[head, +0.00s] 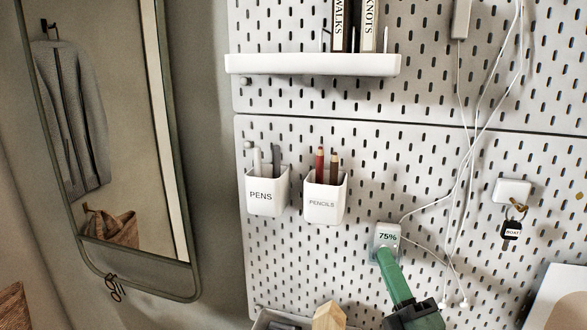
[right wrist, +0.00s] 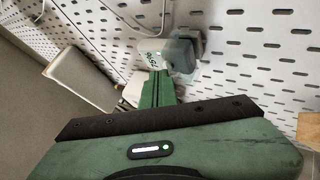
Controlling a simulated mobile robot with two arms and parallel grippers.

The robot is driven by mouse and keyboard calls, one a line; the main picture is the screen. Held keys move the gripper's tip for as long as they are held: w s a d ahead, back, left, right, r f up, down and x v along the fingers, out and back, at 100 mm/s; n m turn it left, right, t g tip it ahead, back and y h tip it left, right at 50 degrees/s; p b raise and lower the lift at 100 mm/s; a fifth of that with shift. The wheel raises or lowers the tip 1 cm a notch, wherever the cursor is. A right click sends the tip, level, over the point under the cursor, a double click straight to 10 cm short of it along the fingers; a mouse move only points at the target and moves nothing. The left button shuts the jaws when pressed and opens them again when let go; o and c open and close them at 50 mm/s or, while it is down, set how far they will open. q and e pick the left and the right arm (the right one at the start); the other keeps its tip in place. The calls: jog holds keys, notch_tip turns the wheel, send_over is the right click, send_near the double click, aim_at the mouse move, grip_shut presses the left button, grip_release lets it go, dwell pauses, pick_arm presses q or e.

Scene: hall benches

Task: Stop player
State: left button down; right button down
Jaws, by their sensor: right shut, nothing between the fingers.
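A small white player (head: 388,236) with a screen reading "75%" is mounted on the pegboard, right of the pencil cup. It also shows in the right wrist view (right wrist: 150,52), with part of its face hidden by my fingertips. My right gripper (head: 384,256) is green, shut and empty. In the right wrist view the fingertips (right wrist: 183,52) are in front of the player. My left gripper is not in view.
White cables (head: 470,150) hang on the pegboard beside the player. A pens cup (head: 262,196), a pencils cup (head: 322,205) and a shelf (head: 310,65) with books are on the left. Keys (head: 511,229) hang at the right. A mirror (head: 120,140) is at the far left.

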jog(key=shift+w+d, duration=0.1)
jog(key=shift+w, duration=0.15)
dwell(0.4)
jog(key=shift+s+f, duration=0.1)
jog(key=shift+s, duration=0.45)
jog(key=shift+a, duration=0.2)
jog(key=s+a, duration=0.1)
jog(key=s, duration=0.4)
jog(key=shift+s+a, duration=0.35)
jog(key=shift+s, duration=0.05)
